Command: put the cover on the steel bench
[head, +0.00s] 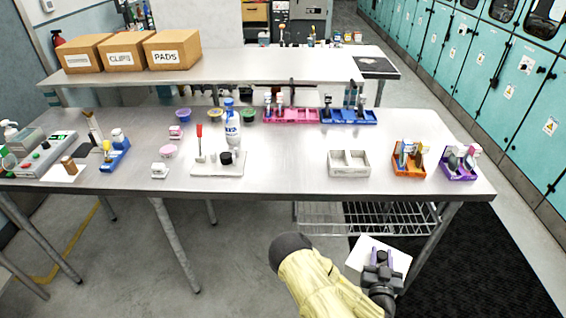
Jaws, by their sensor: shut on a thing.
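The steel bench (290,168) spans the middle of the head view, with a broad grey metal top. My gripper (381,257) is at the lower right, in front of the bench's near edge. It is shut on a flat white piece, which looks like the cover (361,248). The cover shows apart from the bench top, over the floor and the dark mat in the picture. My gripper hides part of the cover, so its full shape and exact grip are unclear.
A pale empty two-part tray (349,174), an orange holder (409,172) and a purple holder (459,174) stand at the bench's right. A white board (205,170) with a bottle (232,130) behind it is left of centre. Bare top lies between board and tray.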

